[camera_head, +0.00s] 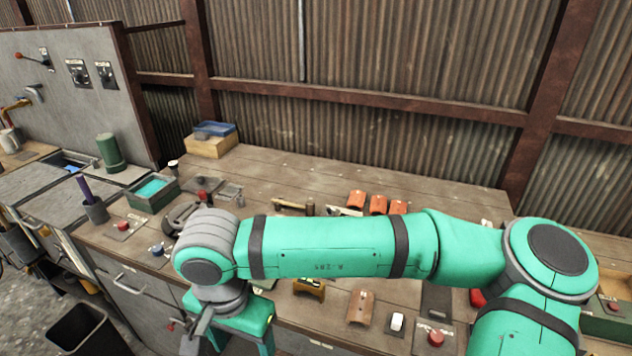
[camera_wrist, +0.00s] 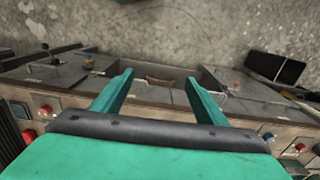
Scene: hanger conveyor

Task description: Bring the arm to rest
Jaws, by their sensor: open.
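My teal arm (camera_head: 330,248) stretches across the head view from the lower right to the left, above the wooden workbench (camera_head: 290,180). Its wrist end bends down over the bench's front side, and the hand (camera_head: 250,318) is partly cut off by the bottom edge. In the wrist view my gripper (camera_wrist: 158,82) has its two teal fingers spread apart. Nothing is between them. Beyond them, cabinet fronts with handles and a rough grey floor (camera_wrist: 180,30) show. The arm hides part of the bench top.
Orange-brown pieces (camera_head: 378,204) lie at the back of the bench. A green bin (camera_head: 152,192), a purple-handled tool in a cup (camera_head: 95,208) and a green cylinder (camera_head: 110,152) stand at the left. A red button (camera_head: 436,339) is at the front. A corrugated wall (camera_head: 380,70) closes the back.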

